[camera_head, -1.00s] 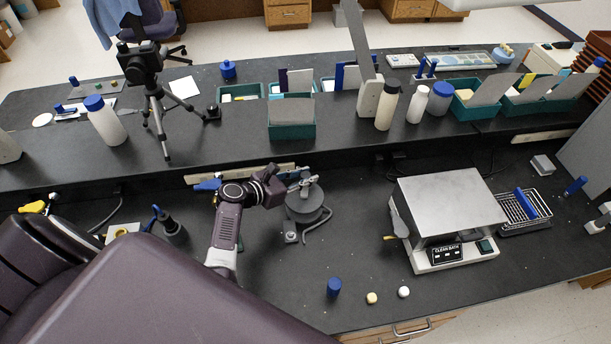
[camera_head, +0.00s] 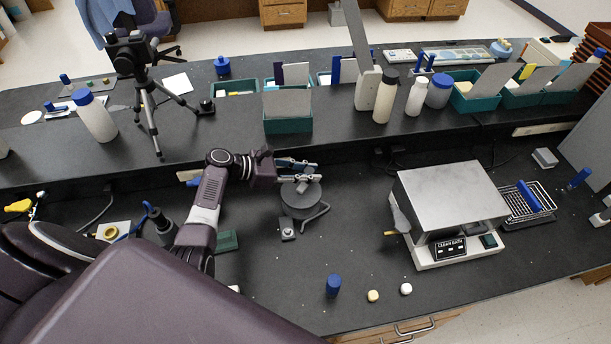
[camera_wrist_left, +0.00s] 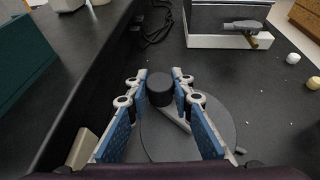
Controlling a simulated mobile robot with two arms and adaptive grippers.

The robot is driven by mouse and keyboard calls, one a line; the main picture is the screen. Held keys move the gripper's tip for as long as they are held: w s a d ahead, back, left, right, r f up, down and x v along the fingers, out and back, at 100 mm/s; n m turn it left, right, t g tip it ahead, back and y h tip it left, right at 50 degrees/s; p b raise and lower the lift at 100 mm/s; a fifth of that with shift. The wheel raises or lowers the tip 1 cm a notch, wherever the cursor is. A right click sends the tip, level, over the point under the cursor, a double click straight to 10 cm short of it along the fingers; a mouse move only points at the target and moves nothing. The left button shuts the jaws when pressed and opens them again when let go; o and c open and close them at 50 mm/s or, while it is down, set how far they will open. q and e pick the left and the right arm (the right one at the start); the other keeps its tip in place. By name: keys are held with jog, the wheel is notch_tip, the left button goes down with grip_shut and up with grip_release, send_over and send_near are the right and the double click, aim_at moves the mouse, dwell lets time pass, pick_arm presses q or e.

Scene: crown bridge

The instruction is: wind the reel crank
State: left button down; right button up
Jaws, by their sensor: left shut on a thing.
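The grey round reel (camera_head: 302,203) stands on the lower bench, left of the white bath unit. In the left wrist view the reel's disc (camera_wrist_left: 218,122) lies below the fingers, with a crank arm and a dark upright knob (camera_wrist_left: 160,90). My left gripper (camera_head: 314,172) reaches over the reel's far side from the left. In the left wrist view its blue-padded fingers (camera_wrist_left: 161,78) are on either side of the crank knob, shut on it. In the head view the fingers hide much of the knob. My right gripper is in neither view.
The white bath unit (camera_head: 452,252) stands right of the reel. The raised shelf's front face (camera_head: 340,150) runs close behind the gripper. A blue-capped vial (camera_head: 333,286) stands in front, with open bench between it and the reel.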

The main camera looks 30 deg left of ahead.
pick_arm(q)
jog(key=m+g+h+b, duration=0.1)
jog(key=m+g+b, duration=0.1)
jog(key=b, duration=0.1)
jog(key=d+m+g+h+b, duration=0.1)
jog(key=m+g+b, duration=0.1)
jog(key=b, duration=0.1)
jog(key=d+m+g+h+b, duration=0.1)
jog(key=m+g+b, duration=0.1)
jog(key=shift+s+d+f+b, duration=0.15)
jog(key=shift+s+b, duration=0.15)
jog(key=shift+b, duration=0.1)
jog(key=shift+s+d+r+m+g+h+b, duration=0.1)
jog(key=shift+m+g+h+b, duration=0.05)
jog(key=shift+m+g+b, duration=0.3)
jog(key=shift+s+d+r+m+g+h+b, duration=0.1)
jog(key=shift+m+g+h+b, duration=0.05)
jog(key=shift+m+g+b, duration=0.25)
jog(key=c, duration=1.7)
grip_release()
jog(key=shift+o, duration=0.2)
jog(key=shift+v, duration=3.7)
jog(key=shift+w+r, duration=0.1)
